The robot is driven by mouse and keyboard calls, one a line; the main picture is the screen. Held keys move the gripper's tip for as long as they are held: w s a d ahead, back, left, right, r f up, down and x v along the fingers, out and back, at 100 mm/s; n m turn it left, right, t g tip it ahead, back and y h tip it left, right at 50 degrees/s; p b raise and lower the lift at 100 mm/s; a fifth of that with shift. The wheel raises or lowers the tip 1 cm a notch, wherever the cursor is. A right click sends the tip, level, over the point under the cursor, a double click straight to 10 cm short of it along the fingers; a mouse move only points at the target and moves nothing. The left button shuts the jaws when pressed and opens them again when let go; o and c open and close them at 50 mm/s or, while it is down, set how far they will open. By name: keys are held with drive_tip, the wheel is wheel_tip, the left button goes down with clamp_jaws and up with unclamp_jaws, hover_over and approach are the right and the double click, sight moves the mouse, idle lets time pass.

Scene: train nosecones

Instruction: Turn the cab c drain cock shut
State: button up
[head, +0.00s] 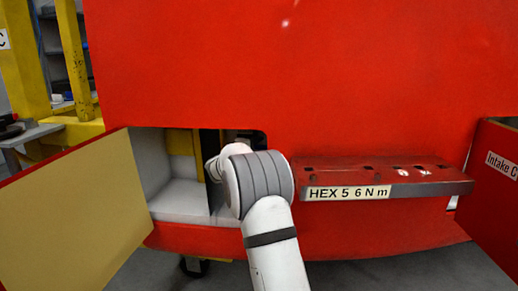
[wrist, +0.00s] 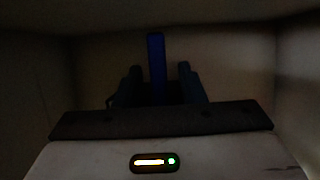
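In the wrist view a dark blue upright bar (wrist: 156,62), which looks like the drain cock's handle, stands inside a dim recess. My gripper (wrist: 160,78) is in front of it, with one dark finger on each side of the bar in the picture. The fingers are apart, with a gap showing on both sides of the bar. I cannot tell how deep the bar sits between them. The valve body is hidden in the dark. In the head view my arm reaches into the open compartment, and my gripper and the cock are hidden.
The compartment (head: 180,203) is a pale box in the red nosecone (head: 300,80). Its open door (head: 75,215) swings out on the left. An "Intake C" panel (head: 497,178) stands at far right.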

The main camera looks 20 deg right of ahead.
drive_tip(key=shift+d, duration=0.15)
drive_tip(key=shift+c, duration=0.6)
clamp_jaws()
